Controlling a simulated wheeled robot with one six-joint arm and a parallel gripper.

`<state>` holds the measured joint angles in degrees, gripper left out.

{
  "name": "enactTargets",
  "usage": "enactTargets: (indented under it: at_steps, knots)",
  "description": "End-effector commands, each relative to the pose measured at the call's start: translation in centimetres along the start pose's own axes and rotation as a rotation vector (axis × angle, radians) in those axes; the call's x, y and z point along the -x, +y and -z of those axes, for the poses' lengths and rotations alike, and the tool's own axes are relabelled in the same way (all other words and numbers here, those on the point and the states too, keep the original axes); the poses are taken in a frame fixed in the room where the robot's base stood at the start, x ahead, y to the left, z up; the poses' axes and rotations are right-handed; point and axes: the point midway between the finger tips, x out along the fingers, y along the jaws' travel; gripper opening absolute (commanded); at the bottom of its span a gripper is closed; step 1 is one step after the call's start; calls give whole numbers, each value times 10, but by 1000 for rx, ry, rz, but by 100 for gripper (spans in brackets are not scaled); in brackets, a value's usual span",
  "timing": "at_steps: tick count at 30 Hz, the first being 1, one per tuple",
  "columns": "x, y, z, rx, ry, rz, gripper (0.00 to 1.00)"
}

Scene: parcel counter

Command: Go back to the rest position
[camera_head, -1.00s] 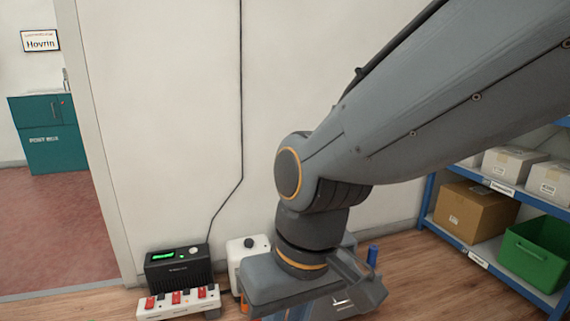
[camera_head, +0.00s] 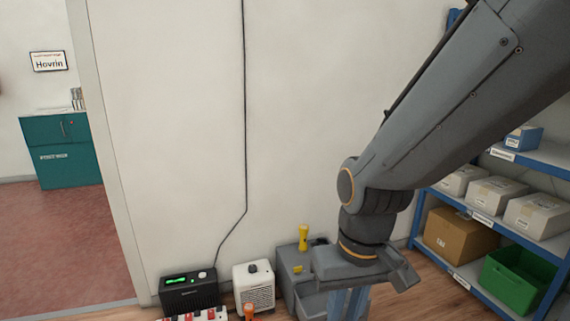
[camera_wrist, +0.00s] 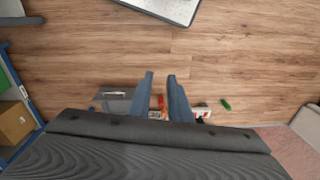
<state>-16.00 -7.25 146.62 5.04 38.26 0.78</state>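My gripper (camera_head: 347,305) hangs below my wrist in the head view, its blue fingers pointing down and cut off by the lower edge. In the wrist view, the two blue fingers (camera_wrist: 161,76) stand apart with a clear gap. Nothing is held between them; floor and small, distant objects show through the gap. My arm reaches in from the upper right of the head view.
A black charger box (camera_head: 188,292), a white heater (camera_head: 254,287) and a grey toolbox (camera_head: 287,262) stand along the wall. Blue shelving (camera_head: 545,157) with cartons and a green crate (camera_head: 517,280) is at right. Wooden floor (camera_wrist: 240,65) is largely clear.

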Motion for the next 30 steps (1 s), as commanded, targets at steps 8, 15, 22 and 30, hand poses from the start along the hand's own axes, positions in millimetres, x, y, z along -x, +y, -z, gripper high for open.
enactTargets:
  at_steps: [8, 15, 22, 30]
  knots:
    - [60, 36, -14, -98, -14, -29, 18]
    - [98, 65, -28, -169, -27, -48, 18]
    - [113, 80, -36, -203, -32, -56, 18]
    - [112, 82, -36, -206, -32, -57, 18]
